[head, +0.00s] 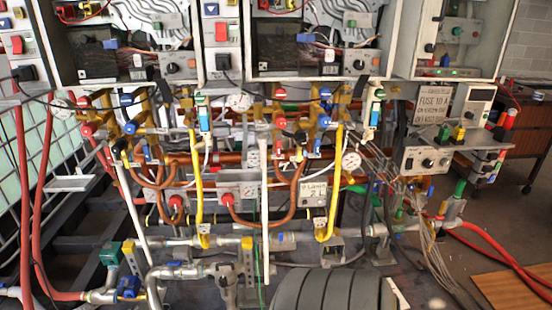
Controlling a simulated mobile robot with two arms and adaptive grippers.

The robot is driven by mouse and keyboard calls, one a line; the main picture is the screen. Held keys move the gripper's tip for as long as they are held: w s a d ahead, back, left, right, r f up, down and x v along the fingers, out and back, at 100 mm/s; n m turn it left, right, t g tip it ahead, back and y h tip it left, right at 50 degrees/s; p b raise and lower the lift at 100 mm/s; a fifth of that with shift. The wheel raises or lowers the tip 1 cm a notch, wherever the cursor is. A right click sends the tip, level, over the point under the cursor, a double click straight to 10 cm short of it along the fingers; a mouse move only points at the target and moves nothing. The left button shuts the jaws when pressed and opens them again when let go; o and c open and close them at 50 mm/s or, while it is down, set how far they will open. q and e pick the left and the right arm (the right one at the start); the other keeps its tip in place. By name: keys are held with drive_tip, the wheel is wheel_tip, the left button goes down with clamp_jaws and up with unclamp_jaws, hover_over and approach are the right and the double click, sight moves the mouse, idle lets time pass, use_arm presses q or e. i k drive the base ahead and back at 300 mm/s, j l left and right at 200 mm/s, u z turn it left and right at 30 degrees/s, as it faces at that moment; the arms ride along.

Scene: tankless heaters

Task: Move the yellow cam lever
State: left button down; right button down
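The yellow cam lever is not plain to pick out, as several yellow parts show in the head view. A small yellow piece (459,133) stands beside a green one (445,133) on the grey unit at the right. Another small yellow part (247,243) sits on the lower pipe left of centre. Yellow fittings (110,108) cluster at the upper left of the pipework. I cannot tell which of these is the lever. Neither of my grippers can be made out in this view.
Open heater cabinets (310,40) fill the top. Below them are copper pipes (272,215), yellow hoses (199,190) and a white pipe (265,200). Red hoses (47,200) hang at the left. Loose cables (430,240) crowd the right. Floor shows at the lower right, with a wooden board (510,288).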

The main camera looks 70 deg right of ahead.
sight(444, 206)
drive_tip(key=z, duration=3.55)
